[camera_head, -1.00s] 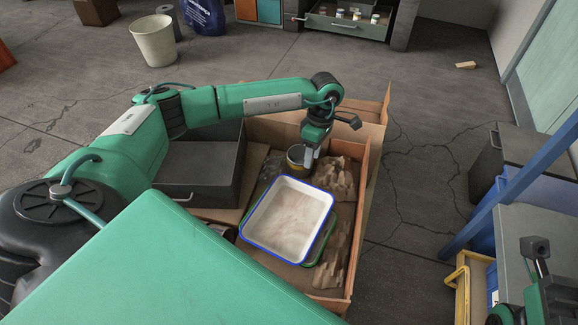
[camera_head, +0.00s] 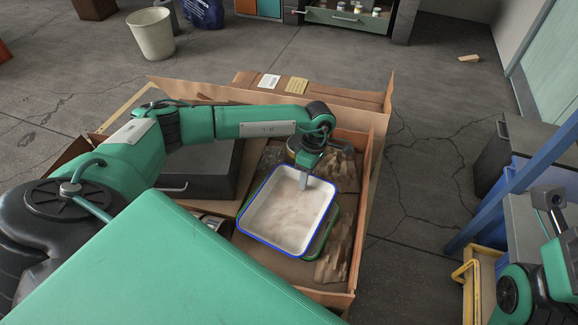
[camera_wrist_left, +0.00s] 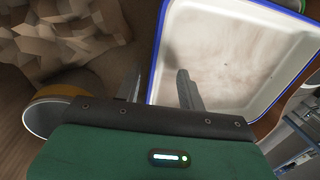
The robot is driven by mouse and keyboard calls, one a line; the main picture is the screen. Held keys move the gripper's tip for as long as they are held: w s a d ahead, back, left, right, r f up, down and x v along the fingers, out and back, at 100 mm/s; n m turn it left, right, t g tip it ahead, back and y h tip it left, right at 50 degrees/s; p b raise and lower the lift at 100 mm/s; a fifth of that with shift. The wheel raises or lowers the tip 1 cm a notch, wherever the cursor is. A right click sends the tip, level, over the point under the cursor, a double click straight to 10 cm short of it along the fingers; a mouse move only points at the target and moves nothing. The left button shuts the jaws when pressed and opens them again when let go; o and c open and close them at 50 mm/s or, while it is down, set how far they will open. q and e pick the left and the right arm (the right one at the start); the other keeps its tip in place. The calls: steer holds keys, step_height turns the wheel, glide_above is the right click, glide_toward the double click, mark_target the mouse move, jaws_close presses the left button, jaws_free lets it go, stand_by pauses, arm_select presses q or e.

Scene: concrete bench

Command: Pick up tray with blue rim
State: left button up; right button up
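My left gripper (camera_head: 306,183) is at the tray's far rim and points down. In the left wrist view the left gripper (camera_wrist_left: 158,88) is open, with one finger over the inside of the blue-rimmed tray (camera_wrist_left: 154,75) and the other outside its rim. Whether either finger touches the rim cannot be told. My right gripper (camera_head: 553,197) shows only partly at the right edge; its fingers are unclear.
A can (camera_wrist_left: 38,117) stands close to my left gripper. A dark grey box (camera_head: 198,168) is left of the trays. A blue frame (camera_head: 515,185) stands at right.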

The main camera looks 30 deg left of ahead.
arm_select(q)
steer(key=shift+f, duration=0.1)
jaws_close()
steer(key=shift+s, duration=0.1)
stand_by(0.4)
